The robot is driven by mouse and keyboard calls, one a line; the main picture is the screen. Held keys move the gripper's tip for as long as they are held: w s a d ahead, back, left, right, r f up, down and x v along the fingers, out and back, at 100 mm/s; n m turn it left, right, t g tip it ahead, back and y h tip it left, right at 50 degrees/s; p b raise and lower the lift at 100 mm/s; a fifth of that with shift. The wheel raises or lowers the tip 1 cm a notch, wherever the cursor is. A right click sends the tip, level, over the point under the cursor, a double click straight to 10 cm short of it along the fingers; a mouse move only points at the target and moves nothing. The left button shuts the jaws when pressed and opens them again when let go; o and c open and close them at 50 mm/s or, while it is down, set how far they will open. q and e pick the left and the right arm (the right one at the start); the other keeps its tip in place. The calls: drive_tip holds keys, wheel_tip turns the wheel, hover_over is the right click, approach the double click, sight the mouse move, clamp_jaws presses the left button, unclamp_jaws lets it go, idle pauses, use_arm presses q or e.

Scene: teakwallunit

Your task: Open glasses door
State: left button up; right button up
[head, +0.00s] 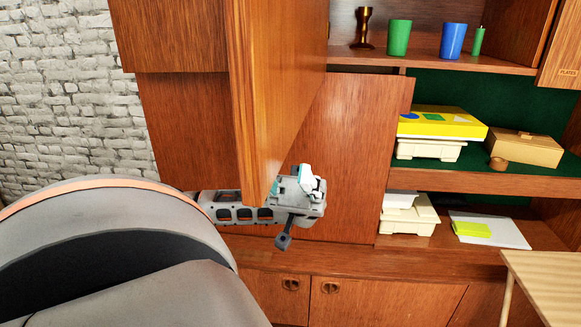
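A wooden door panel (265,80) stands swung out from the teak wall unit, its edge pointing toward me. I take it to be the glasses door; no label shows on it. My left gripper (298,205) is at the door's lower corner, just right of and below its bottom edge. I cannot tell whether it touches the door. The door hides part of my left gripper and wrist. Its fingers are too unclear to show whether they are open or shut. My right gripper is not in view.
A door marked PLATES (562,60) is at the far right. Boxes fill lower shelves. A wooden table edge (545,275) juts in at the lower right.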

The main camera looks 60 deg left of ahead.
use_arm(q)
drive_tip(key=v, duration=0.6)
drive_tip(key=shift+w+f, duration=0.2)
drive_tip(key=shift+f, duration=0.1)
drive_tip(key=shift+a, duration=0.15)
